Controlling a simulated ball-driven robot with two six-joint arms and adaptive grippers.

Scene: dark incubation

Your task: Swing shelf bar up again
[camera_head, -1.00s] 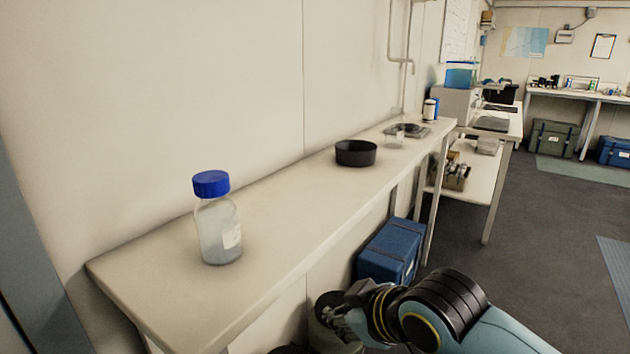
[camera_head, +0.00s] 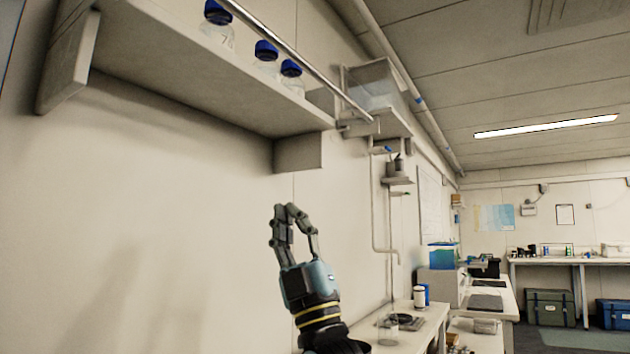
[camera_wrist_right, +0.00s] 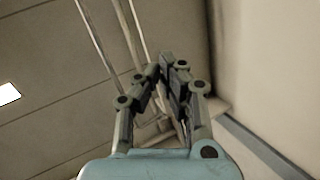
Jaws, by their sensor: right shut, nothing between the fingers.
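The shelf bar (camera_head: 290,55) is a long metal rod along the front of the wall shelf (camera_head: 190,85). It slants from the top edge down to a bracket at the shelf's right end, in front of the bottles. My right gripper (camera_head: 286,208) is raised below the shelf, apart from the bar, with its fingers pointing up. In the right wrist view its fingers (camera_wrist_right: 166,75) are closed together and empty. Thin rods (camera_wrist_right: 115,40) show beyond them there; I cannot tell which is the bar. My left gripper is not in view.
Blue-capped bottles (camera_head: 266,58) stand on the shelf. A clear box (camera_head: 375,85) sits on a further shelf to the right. A vertical pipe (camera_head: 374,210) runs down the wall. The bench (camera_head: 425,325) below holds a glass beaker (camera_head: 388,330). The wall left of my gripper is bare.

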